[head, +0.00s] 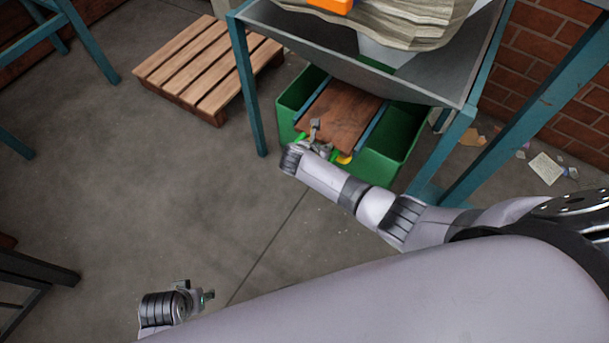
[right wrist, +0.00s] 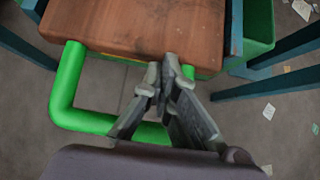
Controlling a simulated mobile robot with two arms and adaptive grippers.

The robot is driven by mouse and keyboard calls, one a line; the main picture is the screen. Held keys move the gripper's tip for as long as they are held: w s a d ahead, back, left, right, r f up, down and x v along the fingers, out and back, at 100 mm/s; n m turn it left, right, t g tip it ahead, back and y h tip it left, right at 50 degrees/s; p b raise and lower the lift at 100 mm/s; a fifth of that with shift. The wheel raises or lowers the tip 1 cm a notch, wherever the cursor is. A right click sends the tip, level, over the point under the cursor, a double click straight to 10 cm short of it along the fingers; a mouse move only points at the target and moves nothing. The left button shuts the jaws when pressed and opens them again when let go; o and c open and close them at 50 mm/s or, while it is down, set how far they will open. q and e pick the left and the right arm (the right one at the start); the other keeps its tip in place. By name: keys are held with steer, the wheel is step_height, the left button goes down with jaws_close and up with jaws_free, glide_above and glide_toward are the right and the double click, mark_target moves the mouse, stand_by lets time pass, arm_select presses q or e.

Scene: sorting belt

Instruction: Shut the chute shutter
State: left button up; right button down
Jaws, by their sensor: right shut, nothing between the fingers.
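The chute shutter, a reddish-brown board (head: 338,112), lies between two blue-grey rails below the metal chute (head: 370,75). In the right wrist view the board (right wrist: 135,25) fills the top, with a bent green bar handle (right wrist: 68,85) on its near edge. Part of the handle is hidden behind my fingers. My right gripper (head: 315,130) is at the board's near edge; in the right wrist view the gripper (right wrist: 167,75) is shut and empty, its tips over the handle's right part. I cannot tell whether it touches. My left gripper (head: 208,296) is low at bottom left, away from the shutter, its fingers too small to read.
A green bin (head: 400,150) stands under the board. Teal frame legs (head: 247,90) flank the chute. A wooden pallet (head: 205,70) lies at back left. Paper scraps (head: 546,168) lie at right by the brick wall.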

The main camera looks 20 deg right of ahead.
mark_target(334, 139)
steer(key=w+d, duration=0.1)
steer(key=d, duration=0.1)
steer(key=w+d, duration=0.2)
steer(key=shift+a, duration=0.15)
stand_by(0.4)
steer(key=v, duration=1.1)
steer(key=shift+s+a+r, duration=0.2)
steer(key=shift+r, duration=0.1)
